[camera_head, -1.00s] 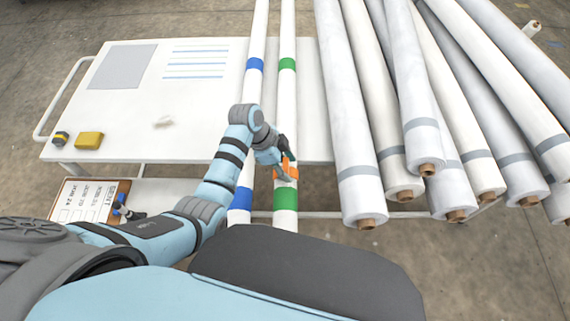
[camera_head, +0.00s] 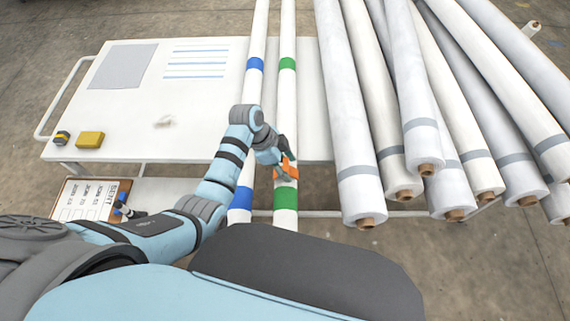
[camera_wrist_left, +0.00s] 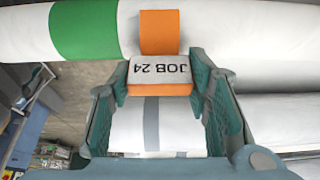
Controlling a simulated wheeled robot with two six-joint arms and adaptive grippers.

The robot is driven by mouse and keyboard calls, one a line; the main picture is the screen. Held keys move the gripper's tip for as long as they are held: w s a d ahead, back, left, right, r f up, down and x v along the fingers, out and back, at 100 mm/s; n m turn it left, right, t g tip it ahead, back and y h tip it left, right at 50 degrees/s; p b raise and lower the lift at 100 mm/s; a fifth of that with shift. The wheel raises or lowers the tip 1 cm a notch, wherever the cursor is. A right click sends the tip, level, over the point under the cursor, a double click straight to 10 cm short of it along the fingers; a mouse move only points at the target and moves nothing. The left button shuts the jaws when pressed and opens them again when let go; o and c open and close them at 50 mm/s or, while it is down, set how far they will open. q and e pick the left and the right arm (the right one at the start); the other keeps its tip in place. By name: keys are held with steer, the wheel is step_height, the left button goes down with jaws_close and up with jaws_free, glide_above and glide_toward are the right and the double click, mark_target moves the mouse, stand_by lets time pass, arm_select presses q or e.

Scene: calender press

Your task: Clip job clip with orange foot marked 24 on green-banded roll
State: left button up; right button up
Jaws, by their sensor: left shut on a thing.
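The job clip (camera_wrist_left: 158,70) has an orange foot and a white face reading JOB 24, upside down in the left wrist view. My left gripper (camera_wrist_left: 160,85) is shut on the clip, one finger on each side. The clip's orange part (camera_wrist_left: 159,30) lies against the white green-banded roll (camera_wrist_left: 215,25), beside the green band (camera_wrist_left: 85,28); I cannot tell whether it is clipped on. In the head view my left gripper (camera_head: 285,165) is at the green-banded roll (camera_head: 288,105), above its near green band (camera_head: 286,198), with orange (camera_head: 287,170) showing. My right gripper is not in view.
A blue-banded roll (camera_head: 254,90) runs just left of the green-banded one. Several large grey-banded rolls (camera_head: 345,110) lie at right. A white table (camera_head: 190,130) holds a yellow block (camera_head: 90,139). A clipboard (camera_head: 95,197) with a blue-footed clip lies at lower left.

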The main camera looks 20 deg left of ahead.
arm_select(q)
steer(key=shift+f+b, duration=0.35)
steer(key=shift+f, duration=0.25)
stand_by(0.9)
steer(key=o, duration=1)
steer(key=shift+o, duration=0.6)
steer(key=o, duration=0.4)
